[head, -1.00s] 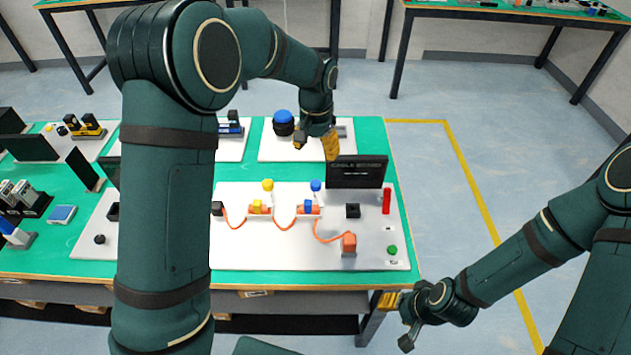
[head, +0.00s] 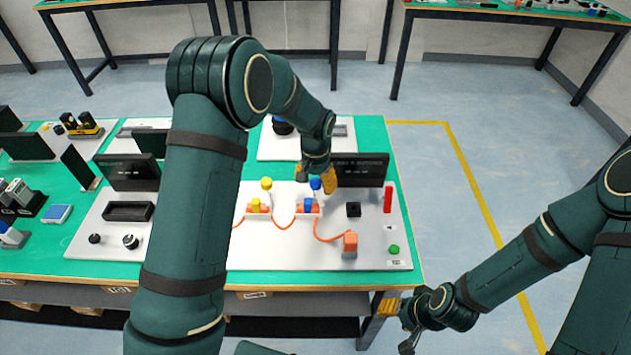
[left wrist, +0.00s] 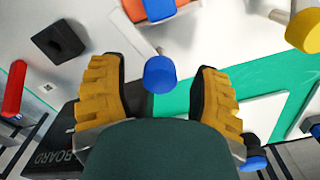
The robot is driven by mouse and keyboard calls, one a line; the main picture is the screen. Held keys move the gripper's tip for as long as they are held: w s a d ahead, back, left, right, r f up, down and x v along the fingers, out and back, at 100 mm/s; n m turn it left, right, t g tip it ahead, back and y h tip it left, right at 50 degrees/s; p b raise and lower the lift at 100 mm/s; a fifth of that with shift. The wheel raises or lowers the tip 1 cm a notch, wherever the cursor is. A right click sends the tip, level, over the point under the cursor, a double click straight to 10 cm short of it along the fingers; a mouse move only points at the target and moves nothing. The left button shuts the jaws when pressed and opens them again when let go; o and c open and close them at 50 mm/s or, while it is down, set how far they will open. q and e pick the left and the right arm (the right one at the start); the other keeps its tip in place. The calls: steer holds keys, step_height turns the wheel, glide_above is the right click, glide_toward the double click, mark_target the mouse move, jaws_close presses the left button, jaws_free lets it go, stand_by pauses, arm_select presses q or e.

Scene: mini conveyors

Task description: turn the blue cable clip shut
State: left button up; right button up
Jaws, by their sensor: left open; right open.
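In the left wrist view the blue knob (left wrist: 160,74) is between the two spread yellow fingers of my left gripper (left wrist: 158,88), with gaps on both sides. The left gripper is open and empty. My right gripper (head: 396,322) is off the table's front right edge, far from the clip.
A yellow clip knob (head: 266,184) stands left of the blue one. A black sign (head: 360,170) stands just right of my left gripper. A black block (head: 353,210), red bar (head: 387,200), green button (head: 394,249) and orange plug (head: 350,243) are on the white board.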

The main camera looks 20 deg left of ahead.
mark_target(315, 181)
arm_select(q)
jaws_close()
steer(key=shift+m, duration=0.7)
jaws_free()
steer(key=shift+r, duration=0.15)
step_height(315, 181, up, 12)
